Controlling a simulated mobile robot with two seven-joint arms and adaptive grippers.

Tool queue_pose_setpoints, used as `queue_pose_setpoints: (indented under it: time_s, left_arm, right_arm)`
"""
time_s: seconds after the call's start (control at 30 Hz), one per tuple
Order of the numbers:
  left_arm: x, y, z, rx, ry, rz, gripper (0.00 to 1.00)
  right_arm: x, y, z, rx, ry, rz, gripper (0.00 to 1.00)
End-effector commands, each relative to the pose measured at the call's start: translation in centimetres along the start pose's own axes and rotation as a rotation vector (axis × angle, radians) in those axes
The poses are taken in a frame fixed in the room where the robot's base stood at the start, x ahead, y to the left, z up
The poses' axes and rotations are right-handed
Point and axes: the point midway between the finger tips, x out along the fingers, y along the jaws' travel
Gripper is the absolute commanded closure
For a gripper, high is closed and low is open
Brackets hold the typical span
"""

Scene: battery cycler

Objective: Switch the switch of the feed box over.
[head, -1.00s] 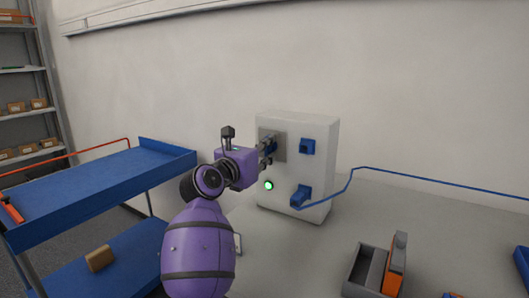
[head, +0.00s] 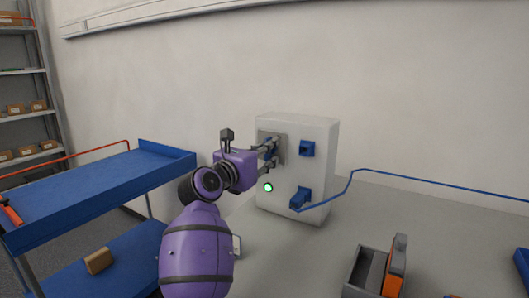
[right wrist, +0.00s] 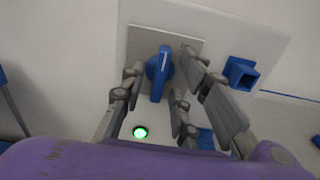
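The feed box (head: 318,165) is a white upright case on the grey bench against the wall. Its switch (right wrist: 158,73) is a blue turning handle on a grey square plate (right wrist: 180,42); in the right wrist view the handle stands nearly upright, leaning slightly. In the head view the switch is partly hidden by my fingers. My right gripper (head: 269,156) is in front of the plate with its fingers apart, on both sides of the handle. In the right wrist view there are visible gaps between handle and fingers (right wrist: 160,80). My left gripper is not in view.
A green lamp (head: 268,187) glows below the switch. A blue socket (head: 307,148) and a blue plug (head: 299,198) with a cable (head: 430,178) are on the box's right side. A grey holder (head: 362,275) with an orange part stands in front. A blue cart (head: 90,190) is left.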

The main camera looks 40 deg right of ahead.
Motion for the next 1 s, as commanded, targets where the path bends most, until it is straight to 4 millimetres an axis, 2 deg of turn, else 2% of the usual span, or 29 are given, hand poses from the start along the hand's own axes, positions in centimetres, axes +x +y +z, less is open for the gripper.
queue_pose_setpoints:
  time_s: [0.17, 0.4, 0.53, 0.7, 1.0]
  left_arm:
    - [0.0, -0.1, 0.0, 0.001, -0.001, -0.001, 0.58]
    - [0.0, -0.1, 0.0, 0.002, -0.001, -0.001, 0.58]
    - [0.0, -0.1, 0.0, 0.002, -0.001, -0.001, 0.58]
    - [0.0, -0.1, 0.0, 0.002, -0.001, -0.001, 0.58]
    - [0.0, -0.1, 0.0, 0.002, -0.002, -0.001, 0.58]
  right_arm:
    - [-2.7, 0.1, -0.1, 0.001, 0.002, 0.004, 0.71]
    - [-7.8, 0.1, -0.1, 0.001, 0.003, 0.003, 0.71]
    - [-10.0, 0.0, -0.1, 0.000, 0.002, 0.002, 0.71]
    - [-11.5, 0.0, -0.1, 0.000, 0.001, 0.001, 0.71]
    - [-11.7, 0.0, 0.0, 0.000, 0.001, 0.000, 0.71]
